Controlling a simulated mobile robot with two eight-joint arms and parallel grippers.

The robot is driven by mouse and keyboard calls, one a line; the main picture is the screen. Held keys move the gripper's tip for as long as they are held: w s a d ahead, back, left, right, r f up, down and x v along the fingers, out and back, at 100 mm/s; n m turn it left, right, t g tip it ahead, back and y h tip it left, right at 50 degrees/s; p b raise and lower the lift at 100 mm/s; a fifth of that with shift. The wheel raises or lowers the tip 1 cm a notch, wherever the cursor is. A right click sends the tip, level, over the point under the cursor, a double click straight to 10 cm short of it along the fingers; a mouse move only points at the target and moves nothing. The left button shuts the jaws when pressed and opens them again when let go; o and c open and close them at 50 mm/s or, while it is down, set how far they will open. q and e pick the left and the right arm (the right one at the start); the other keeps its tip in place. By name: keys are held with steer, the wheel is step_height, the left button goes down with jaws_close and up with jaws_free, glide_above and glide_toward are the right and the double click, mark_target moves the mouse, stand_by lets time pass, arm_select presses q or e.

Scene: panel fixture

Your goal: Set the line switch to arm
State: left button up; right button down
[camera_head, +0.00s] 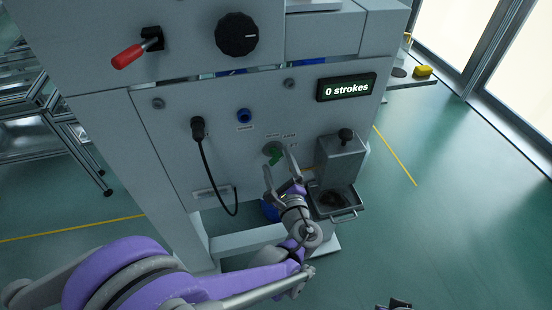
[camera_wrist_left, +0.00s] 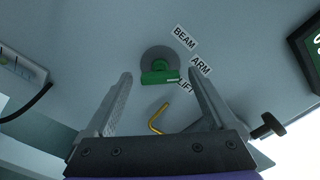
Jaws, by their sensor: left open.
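The line switch (camera_head: 273,153) is a green handle on a round grey disc on the front panel. In the left wrist view the green handle (camera_wrist_left: 160,77) lies almost level across the lower part of the disc. The labels BEAM (camera_wrist_left: 184,37), ARM (camera_wrist_left: 201,65) and LIFT (camera_wrist_left: 186,87) run down its right side. The handle's right end is close to LIFT and below ARM; I cannot tell its exact setting. My left gripper (camera_head: 276,160) is open, its fingertips on either side of the handle in the wrist view (camera_wrist_left: 160,74). Contact cannot be told.
A black cable plug (camera_head: 198,128) and blue button (camera_head: 243,115) are left of the switch. A "0 strokes" display (camera_head: 346,87) is upper right. A grey box with a black knob (camera_head: 345,135) stands right, above a tray (camera_head: 344,216). A red lever (camera_head: 128,56) and black dial (camera_head: 237,34) are above.

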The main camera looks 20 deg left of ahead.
arm_select(q)
steer(key=v, duration=0.9)
arm_select(e)
steer(key=shift+r, duration=0.3)
arm_select(q)
steer(key=s+a+f+n+g+h, duration=0.2)
steer(key=s+a+f+n+g, duration=0.55)
steer(key=s+a+n, duration=0.35)
steer(key=s+d+f+n+g+h, duration=0.1)
steer(key=s+d+n+g+h, duration=0.25)
steer(key=s+n+h, duration=0.55)
step_height(320, 180, up, 17)
steer(key=w+n+y+p, duration=0.1)
steer(key=w+y+p, duration=0.1)
steer(key=p, duration=1.4)
steer(key=shift+w+a+r+t, duration=0.15)
steer(key=shift+w+a+t, duration=0.15)
steer(key=shift+w+t, duration=0.15)
arm_select(e)
step_height(320, 180, up, 18)
steer(key=w, duration=0.2)
steer(key=shift+t, duration=0.4)
